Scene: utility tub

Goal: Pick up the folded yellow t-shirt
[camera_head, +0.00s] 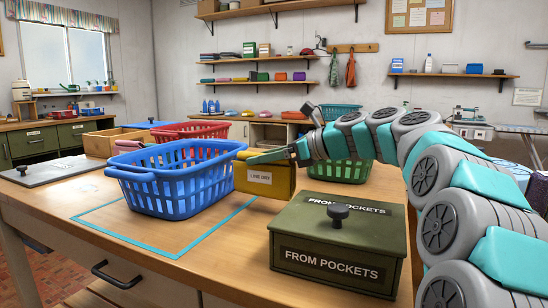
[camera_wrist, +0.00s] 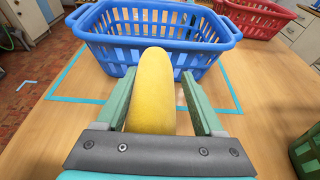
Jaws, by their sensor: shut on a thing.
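The folded yellow t-shirt (camera_head: 279,181) hangs upright below my gripper (camera_head: 268,156) in the head view, just right of the blue basket. A white label on its face is too small to read surely. In the wrist view the yellow t-shirt (camera_wrist: 152,92) shows as a thick rounded fold between the two green fingers of my gripper (camera_wrist: 154,100), which is shut on it. I cannot tell whether its lower edge touches the table.
A blue basket (camera_head: 172,187) stands partly inside a blue tape outline, close beside the t-shirt. A green lidded box (camera_head: 338,240) stands in front on the right. A red basket (camera_head: 192,131) and a green basket (camera_head: 340,171) are behind.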

